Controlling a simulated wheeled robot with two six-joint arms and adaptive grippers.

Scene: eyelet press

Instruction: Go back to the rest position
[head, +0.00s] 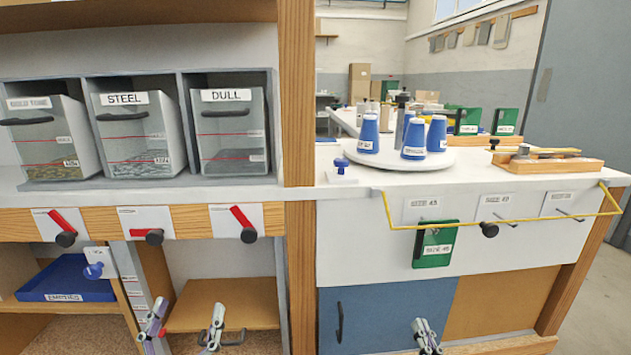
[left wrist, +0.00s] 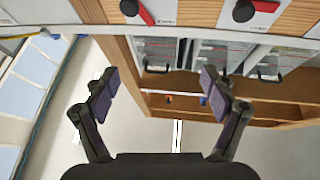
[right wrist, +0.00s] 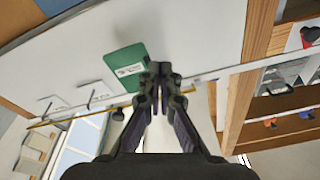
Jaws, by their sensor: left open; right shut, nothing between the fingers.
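My left gripper (head: 184,325) is low in the head view, in front of the shelf unit's lower opening, with its two fingers well apart. In the left wrist view the same gripper (left wrist: 160,90) is open with nothing between its pads. My right gripper (head: 427,334) is at the bottom of the head view, in front of the lower cabinet. In the right wrist view the right gripper (right wrist: 160,75) has its fingertips together, empty. A green card (right wrist: 127,68) appears behind those fingertips; in the head view the green card (head: 435,244) hangs on the white front panel.
Three grey bins (head: 137,133) stand on the left shelf above red levers (head: 243,222). A blue tray (head: 66,283) is below. A yellow rail (head: 500,221) and hooks project from the bench front.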

